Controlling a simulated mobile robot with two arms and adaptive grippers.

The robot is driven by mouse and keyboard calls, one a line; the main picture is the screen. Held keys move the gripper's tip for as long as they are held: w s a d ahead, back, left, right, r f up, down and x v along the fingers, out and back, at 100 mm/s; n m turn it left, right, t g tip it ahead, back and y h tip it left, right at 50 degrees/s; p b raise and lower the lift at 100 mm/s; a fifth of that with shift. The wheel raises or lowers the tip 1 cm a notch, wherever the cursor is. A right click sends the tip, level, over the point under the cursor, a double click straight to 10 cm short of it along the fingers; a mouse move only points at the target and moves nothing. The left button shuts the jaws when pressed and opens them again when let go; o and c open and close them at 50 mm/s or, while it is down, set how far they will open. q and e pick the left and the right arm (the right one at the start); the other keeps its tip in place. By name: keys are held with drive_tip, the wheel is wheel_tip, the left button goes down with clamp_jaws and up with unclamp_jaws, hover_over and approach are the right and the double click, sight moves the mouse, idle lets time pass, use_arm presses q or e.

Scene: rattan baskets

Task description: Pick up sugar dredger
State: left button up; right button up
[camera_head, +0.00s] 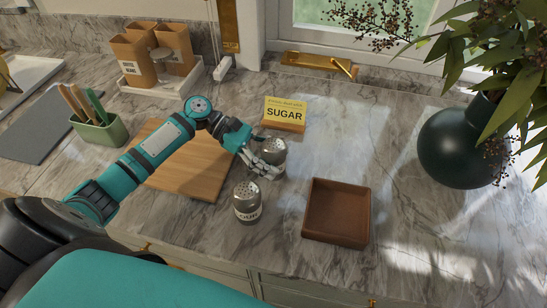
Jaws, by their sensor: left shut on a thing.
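A metal dredger (274,150) with a domed, perforated top stands in front of a yellow sign reading SUGAR (285,112); I take it as the sugar dredger. My left gripper (265,163) reaches in from the left and is shut on it. The fingers cover its lower left side, and I see no label on it. I cannot tell whether its base touches the counter. A second metal dredger (247,202) stands upright nearer to me, with a white label too small to read surely. My right gripper is out of view.
An empty brown square tray (337,212) lies right of the dredgers. A wooden board (190,180) lies under my left arm. A dark round vase (460,148) with leafy branches stands at right. A green utensil holder (100,130) stands at left. Marble counter is clear around the tray.

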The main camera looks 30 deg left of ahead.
use_arm(q)
drive_tip(key=shift+c, duration=1.1)
drive_tip(key=shift+r, duration=0.1)
